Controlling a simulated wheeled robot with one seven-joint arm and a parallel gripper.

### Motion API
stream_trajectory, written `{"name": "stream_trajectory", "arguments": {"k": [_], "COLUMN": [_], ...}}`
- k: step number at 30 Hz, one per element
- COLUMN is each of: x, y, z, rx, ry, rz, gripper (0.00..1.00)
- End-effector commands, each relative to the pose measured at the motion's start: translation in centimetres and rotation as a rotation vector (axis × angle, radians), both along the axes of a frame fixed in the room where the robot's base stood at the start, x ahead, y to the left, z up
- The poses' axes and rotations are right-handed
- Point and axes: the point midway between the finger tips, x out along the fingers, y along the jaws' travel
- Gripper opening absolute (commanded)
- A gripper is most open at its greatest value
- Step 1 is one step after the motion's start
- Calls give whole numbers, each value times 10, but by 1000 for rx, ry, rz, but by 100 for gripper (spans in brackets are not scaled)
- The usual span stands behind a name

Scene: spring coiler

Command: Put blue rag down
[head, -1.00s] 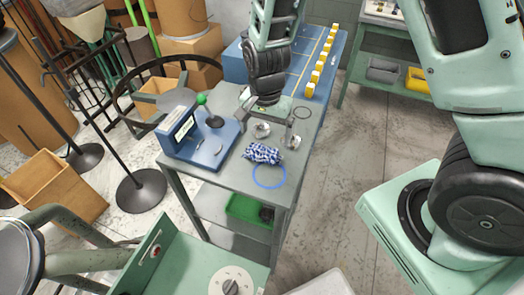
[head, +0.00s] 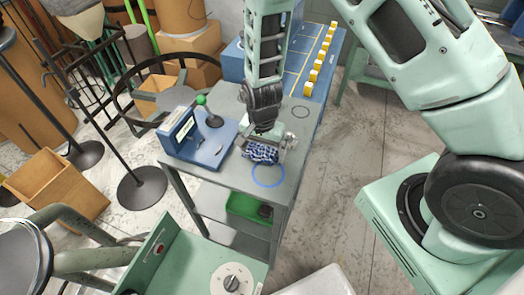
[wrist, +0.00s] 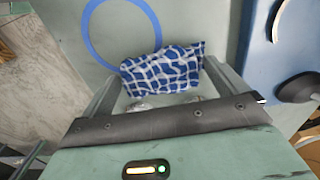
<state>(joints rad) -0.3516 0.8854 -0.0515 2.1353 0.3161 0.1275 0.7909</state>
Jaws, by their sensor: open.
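The blue and white checked rag (head: 260,153) lies crumpled on the grey table top, just behind a blue ring marking (head: 268,186). In the wrist view the rag (wrist: 165,72) lies at the fingertips, roughly between them, and overlaps the edge of the ring (wrist: 90,45). My gripper (head: 267,146) is open and low over the rag, partly hiding it in the head view. In the wrist view my gripper (wrist: 160,84) has one finger on each side of the rag. I cannot tell whether the fingers touch it.
A blue device (head: 200,143) with a green-knobbed lever stands left of the rag. A thin dark ring (head: 300,112) is marked behind on the table. Yellow blocks (head: 318,65) line the blue surface at the back. A green bin (head: 245,207) sits on the shelf below.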

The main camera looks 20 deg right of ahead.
Motion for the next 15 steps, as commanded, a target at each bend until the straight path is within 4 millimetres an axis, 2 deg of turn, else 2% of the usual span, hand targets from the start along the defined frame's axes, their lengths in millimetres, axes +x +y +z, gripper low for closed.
{"name": "stream_trajectory", "arguments": {"k": [3, 8, 10, 11, 15], "x": [0, 0, 0, 0, 0], "y": [0, 0, 0, 0, 0], "z": [0, 0, 0, 0, 0], "rx": [0, 0, 0, 0, 0], "ry": [0, 0, 0, 0, 0], "rz": [0, 0, 0, 0, 0], "gripper": [95, 51, 50, 47, 47]}}
